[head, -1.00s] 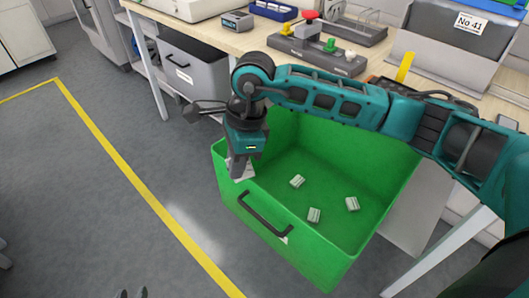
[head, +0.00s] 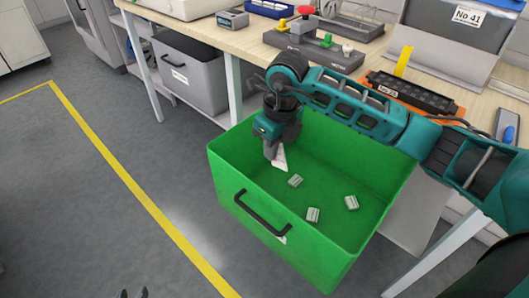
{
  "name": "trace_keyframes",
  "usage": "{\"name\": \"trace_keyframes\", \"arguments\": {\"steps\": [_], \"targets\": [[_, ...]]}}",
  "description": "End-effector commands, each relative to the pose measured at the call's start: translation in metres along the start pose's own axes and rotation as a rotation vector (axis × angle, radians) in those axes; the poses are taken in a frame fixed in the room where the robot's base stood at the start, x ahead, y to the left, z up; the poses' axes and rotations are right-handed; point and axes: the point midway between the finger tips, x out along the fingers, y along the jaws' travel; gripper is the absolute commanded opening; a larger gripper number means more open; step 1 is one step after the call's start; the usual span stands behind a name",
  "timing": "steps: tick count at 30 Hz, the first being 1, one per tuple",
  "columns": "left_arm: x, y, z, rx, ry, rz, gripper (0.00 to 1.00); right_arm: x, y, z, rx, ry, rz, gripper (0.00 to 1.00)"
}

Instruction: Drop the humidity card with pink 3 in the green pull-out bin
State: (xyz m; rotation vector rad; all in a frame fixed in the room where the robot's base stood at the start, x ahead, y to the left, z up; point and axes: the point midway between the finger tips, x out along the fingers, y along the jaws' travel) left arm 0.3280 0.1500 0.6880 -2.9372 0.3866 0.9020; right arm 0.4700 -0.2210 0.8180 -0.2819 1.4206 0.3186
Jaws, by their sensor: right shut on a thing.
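The green pull-out bin (head: 238,172) stands pulled out below the bench, with a dark handle on its front. My right gripper (head: 272,152) is over the inside of the bin, near its left side, pointing down. It is shut on a small white card (head: 280,160), which hangs tilted from the fingertips above the bin floor. Any pink mark on the card is too small to make out.
Several small grey-white packets lie on the bin floor, one of them near the card (head: 295,181). A grey drawer bin (head: 188,77) sits under the bench to the left. The bench top (head: 245,42) holds trays and a fixture with coloured knobs. Open floor lies left.

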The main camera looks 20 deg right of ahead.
Motion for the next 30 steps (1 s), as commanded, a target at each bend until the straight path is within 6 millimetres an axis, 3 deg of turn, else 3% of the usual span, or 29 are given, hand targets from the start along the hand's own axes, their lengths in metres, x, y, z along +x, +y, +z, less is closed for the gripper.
{"name": "trace_keyframes", "arguments": {"steps": [8, 19, 30], "targets": [[0.016, 0.000, 0.012, 0.008, 0.015, 0.007, 0.33, 0.026, -0.037, -0.004, 0.002, -0.001, 0.001, 0.00], [0.037, -0.002, 0.048, 0.009, 0.006, 0.005, 0.33, 0.055, -0.085, -0.007, 0.001, -0.001, 0.002, 0.00], [0.054, 0.000, 0.078, 0.001, -0.017, 0.014, 0.33, 0.110, -0.082, -0.014, -0.002, 0.000, 0.002, 0.00]]}}
